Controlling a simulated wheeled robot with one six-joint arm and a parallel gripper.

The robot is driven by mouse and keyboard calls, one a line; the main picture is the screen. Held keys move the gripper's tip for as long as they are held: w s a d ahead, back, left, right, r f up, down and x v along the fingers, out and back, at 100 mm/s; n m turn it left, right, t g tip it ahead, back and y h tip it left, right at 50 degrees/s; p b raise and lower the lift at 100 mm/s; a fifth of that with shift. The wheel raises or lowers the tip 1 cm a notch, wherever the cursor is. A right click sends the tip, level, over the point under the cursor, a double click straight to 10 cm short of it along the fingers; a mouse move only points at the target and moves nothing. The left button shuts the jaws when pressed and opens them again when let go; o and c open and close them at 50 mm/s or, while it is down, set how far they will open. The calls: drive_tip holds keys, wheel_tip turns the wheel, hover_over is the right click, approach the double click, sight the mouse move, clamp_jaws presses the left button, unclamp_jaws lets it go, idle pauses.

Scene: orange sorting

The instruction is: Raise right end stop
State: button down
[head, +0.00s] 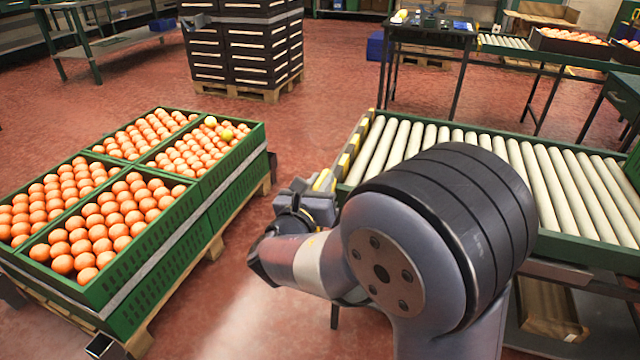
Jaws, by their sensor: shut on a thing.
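A roller conveyor (470,135) with pale rollers and a green frame stands at the right. An end stop (352,146), a bar with yellow and dark stripes, runs across its left end. My gripper (322,188) is at the near end of this bar, at the conveyor's near left corner. It is shut on the end stop there. My wrist and forearm hide the fingertips and the near left part of the conveyor. How far the bar stands above the rollers is hard to tell.
Green crates of oranges (140,190) are stacked on a pallet at the left, with two yellowish fruits at the far right corner. Dark stacked crates (245,50) stand on a pallet behind. A table (430,30) is at the back. Red floor lies clear between crates and conveyor.

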wheel_tip(320, 180, up, 5)
drive_tip(key=p, duration=0.3)
drive_tip(key=c, duration=1.4)
unclamp_jaws()
drive_tip(key=shift+d, duration=0.1)
drive_tip(key=shift+o, duration=0.2)
drive_tip(key=p+v, duration=0.2)
drive_tip(key=v, duration=0.9)
drive_tip(key=shift+p, duration=0.4)
drive_tip(key=b+x, duration=0.1)
drive_tip(key=x, duration=0.2)
drive_tip(key=b+x, duration=0.1)
drive_tip(key=x, duration=0.3)
drive_tip(key=f+b+x, duration=0.1)
drive_tip(key=x, duration=0.3)
drive_tip(key=shift+f+b, duration=0.65)
drive_tip(key=shift+b, duration=0.1)
